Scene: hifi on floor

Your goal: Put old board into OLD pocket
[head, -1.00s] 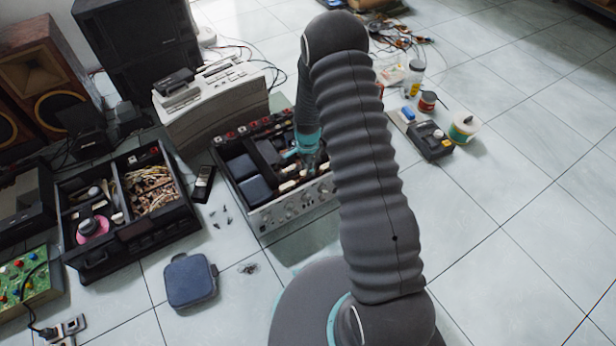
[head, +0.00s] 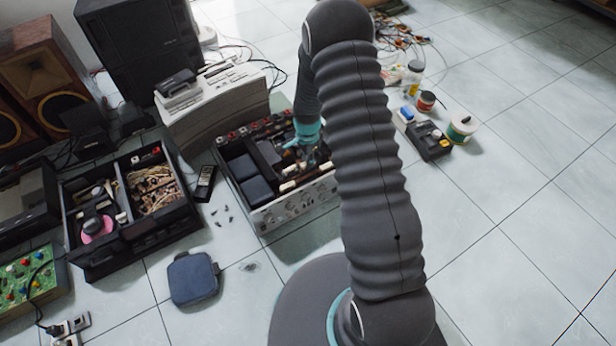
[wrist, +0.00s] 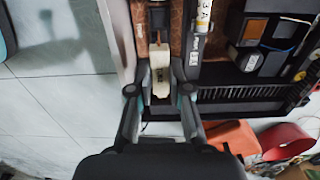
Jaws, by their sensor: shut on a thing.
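My gripper (wrist: 160,82) is shut, with its fingers on either side of a pale cream piece with dark marks (wrist: 160,66), which I take for the old board. In the head view, my gripper (head: 309,156) is down inside the open silver-fronted amplifier (head: 290,210), and my arm hides its right part. In the wrist view, brown board material (wrist: 178,40) shows beside the fingers. I cannot tell whether the piece touches what is under it. I cannot make out the OLD pocket.
A black open case (head: 138,236) with compartments of wires and parts stands left of the amplifier. A blue pouch (head: 193,279) lies in front. A white machine (head: 213,108) stands behind. Jars and a charger (head: 428,142) stand to the right. Floor (head: 510,220) at right is clear.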

